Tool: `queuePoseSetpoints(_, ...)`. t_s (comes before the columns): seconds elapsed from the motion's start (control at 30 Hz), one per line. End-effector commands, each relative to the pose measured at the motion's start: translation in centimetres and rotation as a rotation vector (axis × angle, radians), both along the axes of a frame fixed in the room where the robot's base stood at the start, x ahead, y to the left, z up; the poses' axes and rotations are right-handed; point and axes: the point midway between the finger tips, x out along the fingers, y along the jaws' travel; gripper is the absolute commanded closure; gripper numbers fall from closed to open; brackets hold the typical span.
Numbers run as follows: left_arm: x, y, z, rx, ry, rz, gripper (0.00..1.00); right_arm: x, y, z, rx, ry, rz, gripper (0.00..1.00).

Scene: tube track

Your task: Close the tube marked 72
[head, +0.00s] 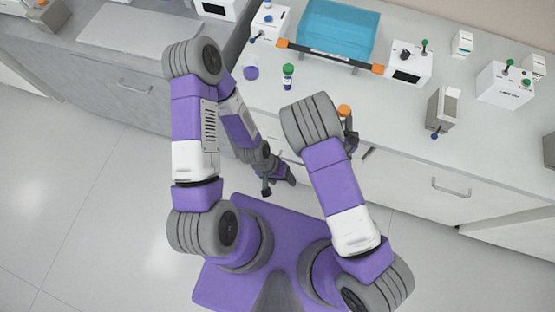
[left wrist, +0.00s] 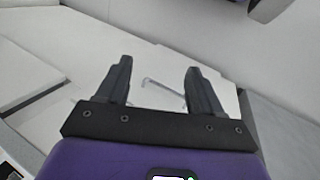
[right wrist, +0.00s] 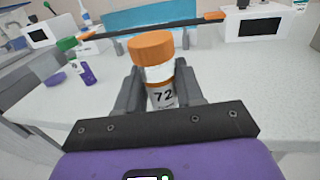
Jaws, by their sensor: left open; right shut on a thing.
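The tube marked 72 (right wrist: 162,97) stands roughly upright in my right gripper (right wrist: 160,84), which is shut on its body. An orange cap (right wrist: 152,48) sits at its top; I cannot tell how tightly it is seated. In the head view the orange cap (head: 344,110) shows beside my right wrist, and the tube's body is mostly hidden by the gripper. My left gripper (head: 279,184) is open and empty, low in front of the counter. Its two spread fingers (left wrist: 158,72) show in the left wrist view with nothing between them.
A blue bin (head: 338,28) lies behind a dark bar with orange ends (head: 330,57). White devices (head: 408,63) and a grey box (head: 443,107) stand to the right.

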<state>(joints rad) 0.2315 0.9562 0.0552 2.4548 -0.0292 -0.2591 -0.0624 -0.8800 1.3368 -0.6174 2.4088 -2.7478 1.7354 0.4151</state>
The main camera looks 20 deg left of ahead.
Motion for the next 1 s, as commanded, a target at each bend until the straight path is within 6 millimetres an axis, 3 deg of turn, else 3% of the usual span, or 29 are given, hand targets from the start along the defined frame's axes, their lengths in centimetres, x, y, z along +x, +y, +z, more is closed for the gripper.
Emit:
queuePoseSetpoints(0.2,-0.5,1.3,-0.5,0.043,0.008,0.124,0.34,0.0,0.0,0.0,0.0,0.0,0.0,1.0)
queuePoseSetpoints(0.57,-0.5,1.3,-0.5,0.044,0.007,0.127,0.34,0.1,-0.4,0.1,-0.001,-0.002,-0.02,1.0)
queuePoseSetpoints(0.67,-0.5,1.3,-0.5,0.043,0.006,0.126,0.34,0.4,-2.2,0.5,-0.006,-0.009,-0.11,1.0)
queuePoseSetpoints(0.77,-0.5,1.3,-0.5,0.043,0.006,0.126,0.34,0.4,-5.3,1.1,-0.01,-0.016,-0.267,1.0)
queuePoseSetpoints(0.9,-0.5,1.3,-0.5,0.043,0.006,0.125,0.34,-0.3,-9.7,1.7,-0.009,-0.013,-0.492,1.0)
queuePoseSetpoints(1.0,-0.5,1.3,-0.5,0.043,0.006,0.125,0.34,-1.2,-11.9,1.9,-0.005,-0.007,-0.611,1.0)
